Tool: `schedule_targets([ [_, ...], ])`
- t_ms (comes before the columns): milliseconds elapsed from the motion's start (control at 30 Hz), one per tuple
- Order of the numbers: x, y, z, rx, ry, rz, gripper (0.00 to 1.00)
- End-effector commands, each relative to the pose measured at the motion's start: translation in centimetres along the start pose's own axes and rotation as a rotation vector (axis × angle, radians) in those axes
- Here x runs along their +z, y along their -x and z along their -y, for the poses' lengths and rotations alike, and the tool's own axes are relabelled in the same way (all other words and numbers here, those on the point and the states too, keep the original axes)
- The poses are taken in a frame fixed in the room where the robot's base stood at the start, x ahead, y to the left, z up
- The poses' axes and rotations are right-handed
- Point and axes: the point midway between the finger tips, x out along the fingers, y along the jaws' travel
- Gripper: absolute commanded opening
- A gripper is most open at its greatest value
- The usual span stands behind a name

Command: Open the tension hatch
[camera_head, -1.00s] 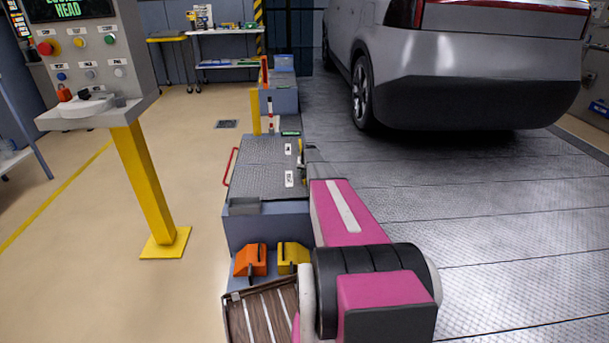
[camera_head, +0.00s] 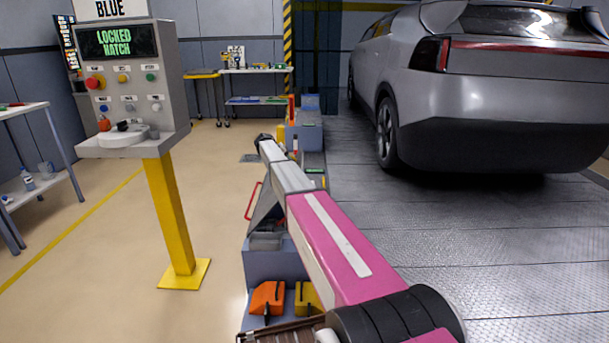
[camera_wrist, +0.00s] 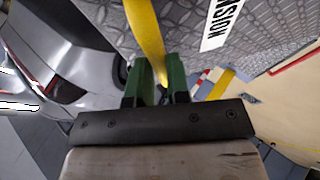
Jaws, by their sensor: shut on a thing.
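My gripper (camera_wrist: 156,75) is shut on a yellow handle bar (camera_wrist: 146,35) in the wrist view, its green fingers on both sides of it. The handle sits by the tension hatch (camera_wrist: 205,18), a grey diamond-plate lid with a white label of which "NSION" reads. In the head view the hatch (camera_head: 263,203) shows as a tilted grey panel above its blue-grey housing, mostly hidden by my arm. The gripper's dark end shows small at the far end of my arm, its fingers too small to make out there.
A control console (camera_head: 122,70) on a yellow post reads "LOCKED HATCH". A red rail (camera_head: 253,201) runs beside the housing. Orange (camera_head: 267,298) and yellow (camera_head: 308,297) blocks sit in front. A grey car (camera_head: 490,95) stands at right.

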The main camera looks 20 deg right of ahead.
Motion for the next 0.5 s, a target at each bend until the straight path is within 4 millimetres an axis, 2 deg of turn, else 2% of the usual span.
schedule_targets([
  [33, -1.2, 2.0, 1.1, 0.043, 0.019, -0.002, 0.0],
  [200, -3.3, 7.1, 3.9, 0.177, 0.075, 0.0, 0.0],
  [400, -5.2, 11.9, 7.5, 0.31, 0.129, 0.001, 0.0],
  [500, -6.1, 13.9, 9.2, 0.314, 0.13, 0.0, 0.0],
])
